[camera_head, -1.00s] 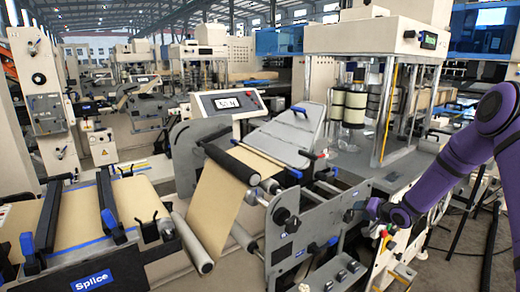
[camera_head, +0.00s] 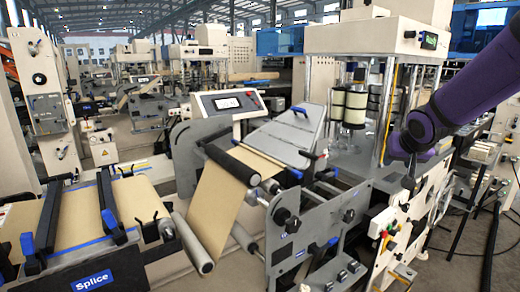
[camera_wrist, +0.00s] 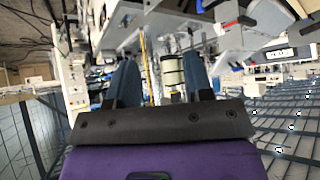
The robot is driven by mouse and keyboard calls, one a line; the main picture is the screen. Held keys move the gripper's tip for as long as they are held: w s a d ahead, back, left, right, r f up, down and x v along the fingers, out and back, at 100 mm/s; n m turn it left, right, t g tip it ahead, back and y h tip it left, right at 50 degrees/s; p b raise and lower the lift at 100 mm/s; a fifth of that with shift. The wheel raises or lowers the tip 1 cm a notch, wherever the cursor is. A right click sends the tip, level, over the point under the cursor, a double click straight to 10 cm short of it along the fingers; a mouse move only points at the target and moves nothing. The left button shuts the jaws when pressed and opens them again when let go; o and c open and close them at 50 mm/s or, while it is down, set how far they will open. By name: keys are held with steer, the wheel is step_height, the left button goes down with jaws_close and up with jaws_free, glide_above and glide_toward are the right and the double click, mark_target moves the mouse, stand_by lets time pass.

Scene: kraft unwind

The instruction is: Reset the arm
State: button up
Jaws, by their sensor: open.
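My purple arm comes in from the upper right of the head view. My gripper (camera_head: 409,182) hangs at its end, in front of the right side of the cream and grey machine (camera_head: 362,38). In the wrist view, the two blue-grey fingers of my gripper (camera_wrist: 160,72) stand well apart with nothing held between them. Behind the gap are a yellow cable and cream rolls (camera_wrist: 173,75), which are away from the fingers. The fingers are small and partly dark in the head view.
A grey unwind frame with a kraft web (camera_head: 217,210) stands at centre. A splice table (camera_head: 75,215) is at the left, and a tilted display panel (camera_head: 228,102) is behind. Floor is open at the lower right.

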steer(key=s+a+r+n+g, duration=0.1)
steer(key=s+a+r, duration=0.2)
steer(key=s, duration=1.3)
steer(key=s+a+r+n+g+y, duration=0.1)
steer(key=s+a+r+g, duration=0.1)
steer(key=s, duration=1.4)
steer(key=shift+a+r+n, duration=0.3)
steer(key=shift+a+r, duration=0.3)
steer(key=shift+r, duration=0.05)
